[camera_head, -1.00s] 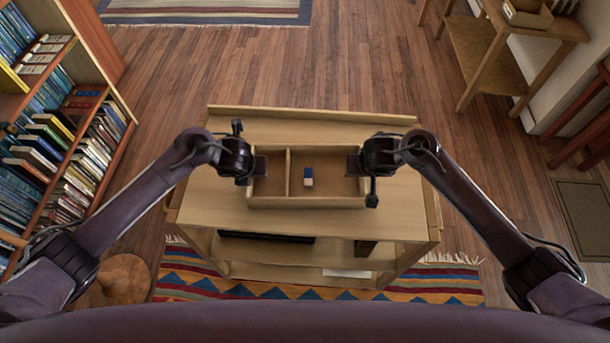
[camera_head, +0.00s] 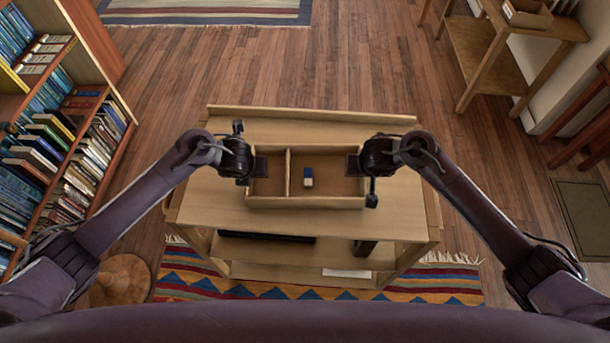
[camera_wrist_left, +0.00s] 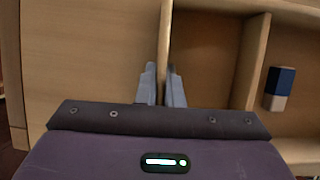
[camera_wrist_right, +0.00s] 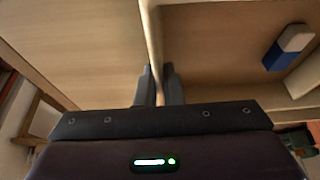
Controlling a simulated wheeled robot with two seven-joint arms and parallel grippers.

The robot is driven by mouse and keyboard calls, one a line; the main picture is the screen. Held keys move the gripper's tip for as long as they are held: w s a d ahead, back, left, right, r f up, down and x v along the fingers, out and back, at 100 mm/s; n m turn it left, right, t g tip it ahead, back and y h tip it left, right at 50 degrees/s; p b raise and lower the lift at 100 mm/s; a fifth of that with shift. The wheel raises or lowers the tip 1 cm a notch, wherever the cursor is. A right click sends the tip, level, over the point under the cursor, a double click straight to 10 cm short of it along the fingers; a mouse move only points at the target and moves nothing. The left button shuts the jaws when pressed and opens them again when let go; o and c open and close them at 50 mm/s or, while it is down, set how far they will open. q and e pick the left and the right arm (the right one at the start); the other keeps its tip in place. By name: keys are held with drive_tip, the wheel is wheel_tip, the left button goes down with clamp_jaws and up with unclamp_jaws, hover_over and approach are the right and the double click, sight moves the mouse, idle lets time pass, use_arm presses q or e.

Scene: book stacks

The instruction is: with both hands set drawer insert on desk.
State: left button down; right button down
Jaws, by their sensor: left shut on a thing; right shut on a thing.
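The drawer insert (camera_head: 335,202) is a shallow light-wood box with a divider and two compartments. It is over the top of the wooden desk (camera_head: 320,222); I cannot tell whether it touches the desk. A blue and white block (camera_head: 308,178) lies in its larger right compartment. My left gripper (camera_head: 260,166) is shut on the insert's left wall, and the left wrist view shows the fingers (camera_wrist_left: 163,88) on both sides of that wall. My right gripper (camera_head: 353,164) is shut on the right wall, with its fingers (camera_wrist_right: 160,85) astride it.
The desk has a raised back ledge (camera_head: 310,114) and lower shelves holding a dark flat item (camera_head: 265,237). A full bookcase (camera_head: 75,130) stands at left. The desk top around the insert is clear. A striped rug (camera_head: 200,283) lies under the desk.

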use_arm(q)
drive_tip(key=shift+r, duration=0.1)
use_arm(e)
drive_tip(key=shift+r, duration=0.1)
